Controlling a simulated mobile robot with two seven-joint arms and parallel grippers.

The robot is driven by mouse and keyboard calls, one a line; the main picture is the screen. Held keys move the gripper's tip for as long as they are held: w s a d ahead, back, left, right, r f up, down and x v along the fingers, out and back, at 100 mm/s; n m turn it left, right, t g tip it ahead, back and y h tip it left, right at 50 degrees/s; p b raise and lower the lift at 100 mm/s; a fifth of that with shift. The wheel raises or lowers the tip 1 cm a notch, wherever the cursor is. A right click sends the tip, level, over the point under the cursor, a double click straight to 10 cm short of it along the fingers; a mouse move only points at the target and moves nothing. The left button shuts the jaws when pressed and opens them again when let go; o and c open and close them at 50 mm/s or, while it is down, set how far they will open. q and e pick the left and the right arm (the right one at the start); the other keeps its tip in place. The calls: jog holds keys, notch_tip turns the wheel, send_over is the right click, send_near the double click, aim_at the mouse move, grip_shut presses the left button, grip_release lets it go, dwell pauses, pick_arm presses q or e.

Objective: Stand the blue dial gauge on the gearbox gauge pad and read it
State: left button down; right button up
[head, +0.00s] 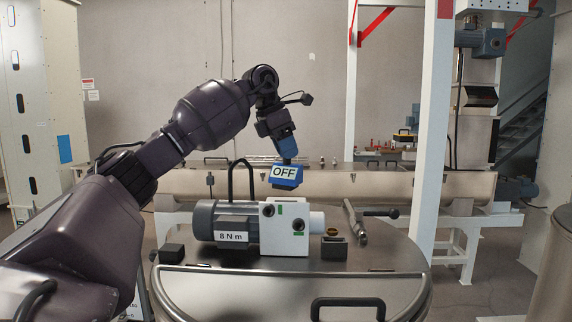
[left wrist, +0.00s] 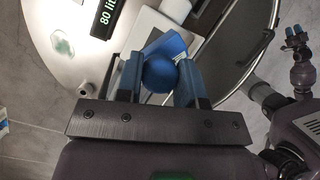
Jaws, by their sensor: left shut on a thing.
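The blue dial gauge (head: 286,175) shows "OFF" on its display and hangs above the gearbox in the head view. My left gripper (head: 286,148) is shut on its top. In the left wrist view the round blue knob of the gauge (left wrist: 160,74) sits between the two fingers. The white gearbox (head: 284,228) with a grey motor (head: 228,222) labelled "8 N m" stands on the tank lid. The gauge is apart from the gearbox, above its top. I cannot make out the pad clearly. My right gripper (left wrist: 292,33) seems to show small at the wrist view's right edge.
On the round steel tank lid (head: 300,283) are a black block (head: 172,253), a dark holder (head: 334,247) with a brass ring above it, and a valve handle (head: 362,220). A long trough (head: 400,186) runs behind. A white post (head: 431,120) stands at right.

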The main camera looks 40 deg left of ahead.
aim_at(286, 164)
pick_arm(q)
jog(key=shift+f, duration=1.85)
jog(key=shift+f, duration=0.1)
jog(key=c, duration=0.8)
grip_release()
jog(key=shift+o, duration=0.2)
jog(key=v, duration=1.2)
